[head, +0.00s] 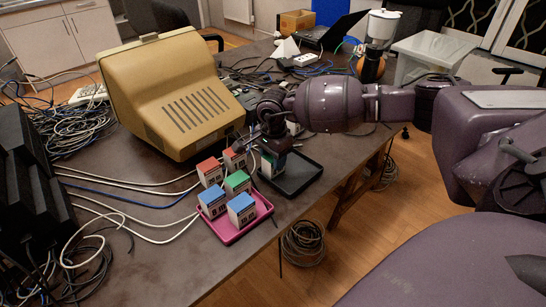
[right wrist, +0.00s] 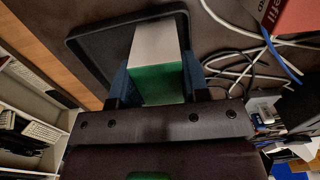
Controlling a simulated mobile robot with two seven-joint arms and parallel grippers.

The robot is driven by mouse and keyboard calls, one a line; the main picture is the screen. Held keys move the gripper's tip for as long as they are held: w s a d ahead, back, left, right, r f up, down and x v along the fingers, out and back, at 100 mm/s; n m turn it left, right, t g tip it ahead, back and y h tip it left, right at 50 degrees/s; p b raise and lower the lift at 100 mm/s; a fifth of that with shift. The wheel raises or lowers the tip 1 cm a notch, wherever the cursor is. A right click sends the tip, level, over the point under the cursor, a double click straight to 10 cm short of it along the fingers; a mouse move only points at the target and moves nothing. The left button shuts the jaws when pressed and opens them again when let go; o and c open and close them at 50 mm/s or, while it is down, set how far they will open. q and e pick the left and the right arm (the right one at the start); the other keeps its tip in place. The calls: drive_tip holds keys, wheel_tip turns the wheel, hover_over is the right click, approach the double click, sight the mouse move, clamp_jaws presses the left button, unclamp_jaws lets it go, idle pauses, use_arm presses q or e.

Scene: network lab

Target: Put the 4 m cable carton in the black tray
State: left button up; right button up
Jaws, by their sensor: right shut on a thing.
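My right gripper (head: 272,140) is shut on a green-and-white carton (right wrist: 157,80); its fingers (right wrist: 157,88) press on both sides of it in the right wrist view. In the head view the held carton (head: 272,164) is partly hidden by the gripper. Its length marking cannot be read. The black tray (head: 307,178) lies on the table near its right edge, under the held carton; it also shows in the right wrist view (right wrist: 88,50). I cannot tell whether the carton touches the tray floor. My left gripper is out of view.
Loose cables (head: 90,130) cover the table's left side. The table edge is just right of the black tray.

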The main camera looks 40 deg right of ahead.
drive_tip(key=o, duration=1)
drive_tip(key=shift+c, duration=0.2)
drive_tip(key=shift+r, duration=0.5)
wheel_tip(320, 180, up, 11)
drive_tip(key=shift+r+p, duration=0.15)
drive_tip(key=shift+p, duration=0.75)
drive_tip(key=shift+s, duration=0.1)
